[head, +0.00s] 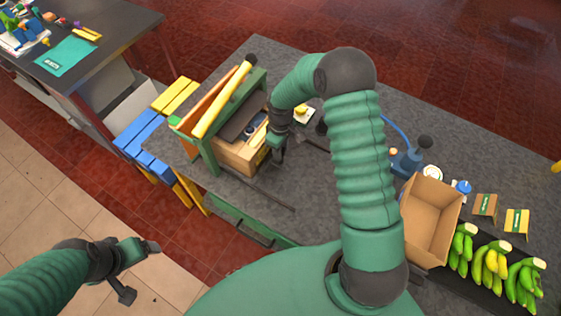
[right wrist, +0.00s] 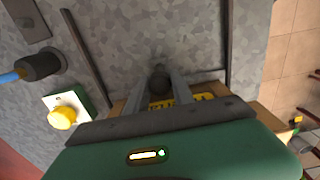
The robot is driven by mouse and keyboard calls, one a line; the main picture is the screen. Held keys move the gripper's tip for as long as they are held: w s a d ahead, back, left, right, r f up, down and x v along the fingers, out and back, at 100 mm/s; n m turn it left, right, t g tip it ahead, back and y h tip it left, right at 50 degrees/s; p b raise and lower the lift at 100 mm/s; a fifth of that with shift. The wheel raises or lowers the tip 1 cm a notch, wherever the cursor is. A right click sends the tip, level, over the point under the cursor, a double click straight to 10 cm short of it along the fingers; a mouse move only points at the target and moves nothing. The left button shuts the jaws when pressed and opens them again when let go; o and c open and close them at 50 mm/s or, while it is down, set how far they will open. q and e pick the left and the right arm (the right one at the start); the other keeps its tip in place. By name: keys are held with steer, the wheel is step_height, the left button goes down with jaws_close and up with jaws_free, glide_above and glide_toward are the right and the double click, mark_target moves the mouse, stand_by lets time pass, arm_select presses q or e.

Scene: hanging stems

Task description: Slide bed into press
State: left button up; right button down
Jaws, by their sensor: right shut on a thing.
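The press (head: 207,150) is a green frame with a long yellow lever at the left end of the grey table. The bed (head: 236,156) is a light wooden box in the press frame, its front end sticking out toward the right. My right gripper (head: 277,153) is at that front end. In the right wrist view its fingers (right wrist: 160,92) are shut on a dark round knob (right wrist: 159,79). The bed's wooden edge with a yellow label (right wrist: 183,102) shows behind the fingers. My left gripper (head: 138,271) is open and empty, away from the table at lower left.
Two dark rails lie on the table, a near one (head: 260,190) and a far one (head: 312,146). A yellow button (head: 301,114) stands beyond the right gripper. An open cardboard box (head: 430,220), green and yellow bananas (head: 490,262) and small boxes stand at right.

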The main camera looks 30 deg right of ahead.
steer(key=shift+w, duration=0.15)
steer(key=shift+w+a+b, duration=0.2)
steer(key=shift+w+a, duration=0.2)
steer(key=shift+w, duration=0.35)
steer(key=shift+w+a+b, duration=0.15)
steer(key=shift+w+a, duration=0.25)
steer(key=shift+w, duration=0.4)
steer(key=shift+w+a+b, duration=0.2)
steer(key=shift+w+a, duration=0.2)
steer(key=shift+w, duration=0.35)
steer(key=c, duration=1.5)
jaws_free()
steer(key=o, duration=0.8)
steer(key=shift+c, duration=0.2)
steer(key=o, duration=0.7)
steer(key=shift+o, duration=0.2)
